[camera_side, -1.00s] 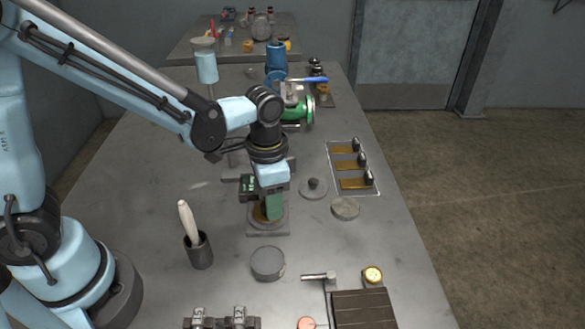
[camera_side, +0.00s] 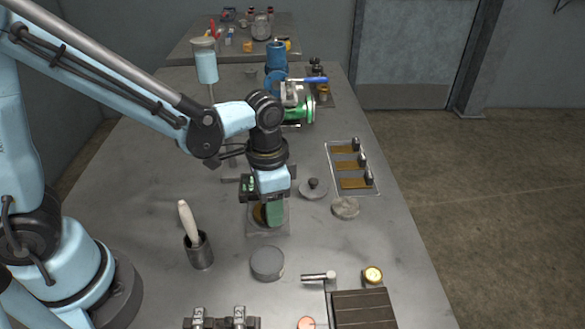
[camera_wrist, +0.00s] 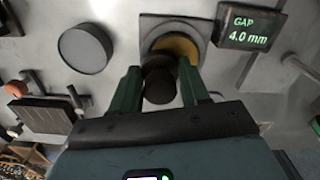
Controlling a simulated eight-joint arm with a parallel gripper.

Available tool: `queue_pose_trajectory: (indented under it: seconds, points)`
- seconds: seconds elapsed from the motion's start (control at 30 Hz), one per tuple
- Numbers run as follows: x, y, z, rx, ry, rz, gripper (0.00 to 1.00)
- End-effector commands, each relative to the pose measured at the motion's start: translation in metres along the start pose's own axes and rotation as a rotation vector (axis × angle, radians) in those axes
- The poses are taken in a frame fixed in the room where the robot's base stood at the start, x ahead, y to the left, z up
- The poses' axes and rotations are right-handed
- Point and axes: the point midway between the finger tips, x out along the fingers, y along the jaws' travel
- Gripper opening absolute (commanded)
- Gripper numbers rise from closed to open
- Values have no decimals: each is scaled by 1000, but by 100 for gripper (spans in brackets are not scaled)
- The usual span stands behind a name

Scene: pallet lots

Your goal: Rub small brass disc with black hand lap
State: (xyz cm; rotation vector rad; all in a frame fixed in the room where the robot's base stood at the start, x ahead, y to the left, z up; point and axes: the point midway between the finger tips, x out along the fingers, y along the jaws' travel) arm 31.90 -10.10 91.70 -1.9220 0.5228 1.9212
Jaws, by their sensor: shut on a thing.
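The small brass disc (camera_side: 258,214) lies on a square grey plate (camera_side: 281,231) below my gripper. In the wrist view the brass disc (camera_wrist: 180,46) is partly covered by the black hand lap (camera_wrist: 159,82). My gripper (camera_wrist: 158,85) has its green fingers shut on the lap's dark knob. In the side view my gripper (camera_side: 273,213) is low over the plate, and its fingers hide most of the lap. The lap is over one side of the disc; I cannot tell whether the faces touch.
A display (camera_wrist: 250,27) beside the plate reads "GAP 4.0 mm". A round grey piece (camera_side: 268,262) and a brush in a dark cup (camera_side: 199,251) stand in front. A knobbed grey disc (camera_side: 314,188) and a pale round pad (camera_side: 346,207) lie to the right.

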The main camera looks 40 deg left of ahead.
Motion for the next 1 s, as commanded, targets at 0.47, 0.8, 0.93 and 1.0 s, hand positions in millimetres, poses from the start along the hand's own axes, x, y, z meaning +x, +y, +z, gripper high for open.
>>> queue_pose_trajectory:
  seconds: [0.47, 0.8, 0.93, 1.0]
  points:
    - [-35, 18, 6, 0, 0, 1, 12]
    - [-66, 18, 6, 0, 0, 1, 12]
    - [-76, 18, 5, 0, 0, 1, 12]
    - [-80, 18, 6, 0, 0, 1, 12]
